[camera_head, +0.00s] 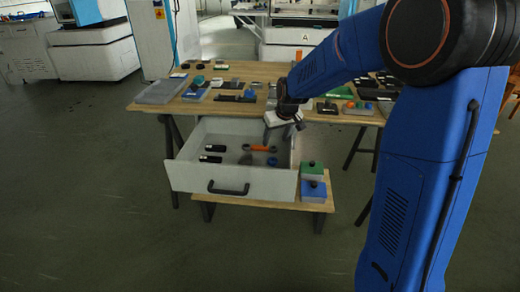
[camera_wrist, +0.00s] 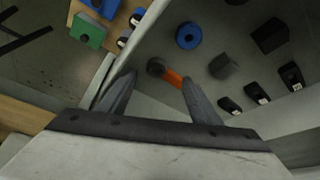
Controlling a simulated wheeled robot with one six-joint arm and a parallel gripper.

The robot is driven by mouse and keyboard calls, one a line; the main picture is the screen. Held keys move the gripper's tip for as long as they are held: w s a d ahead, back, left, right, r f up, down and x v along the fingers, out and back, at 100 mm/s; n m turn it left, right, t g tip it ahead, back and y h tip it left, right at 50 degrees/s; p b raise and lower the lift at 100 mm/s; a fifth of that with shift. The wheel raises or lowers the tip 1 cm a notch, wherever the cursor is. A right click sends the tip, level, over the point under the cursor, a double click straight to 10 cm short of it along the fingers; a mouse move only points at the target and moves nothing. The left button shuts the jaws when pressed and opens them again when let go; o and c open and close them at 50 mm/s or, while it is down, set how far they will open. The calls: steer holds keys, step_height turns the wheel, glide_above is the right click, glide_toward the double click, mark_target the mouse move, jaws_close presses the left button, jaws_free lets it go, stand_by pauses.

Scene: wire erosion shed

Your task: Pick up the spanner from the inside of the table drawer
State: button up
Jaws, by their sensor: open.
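The table drawer (camera_head: 235,187) is pulled open, a pale grey box with a black handle. The spanner (camera_head: 262,149), orange with dark ends, lies on the drawer floor towards the right side. In the wrist view the spanner (camera_wrist: 172,77) shows its orange shank and one dark end; its other end is hidden behind a finger. My gripper (camera_head: 280,133) is open and empty over the right part of the drawer. In the wrist view its two fingertips (camera_wrist: 158,79) are on either side of the spanner in the picture, apart from it as far as I can tell.
In the drawer, a blue ring (camera_wrist: 188,36), a dark block (camera_wrist: 223,66) and several black items lie near the spanner. The drawer's side wall (camera_wrist: 103,80) is close to one finger. Green (camera_head: 312,169) and blue (camera_head: 313,191) blocks stand outside, right of the drawer.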

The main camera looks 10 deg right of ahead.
mark_target(273, 151)
steer(key=shift+s+x, duration=0.15)
steer(key=shift+x, duration=1.2)
steer(key=shift+s+x, duration=0.1)
steer(key=shift+x, duration=1.25)
steer(key=c, duration=1.4)
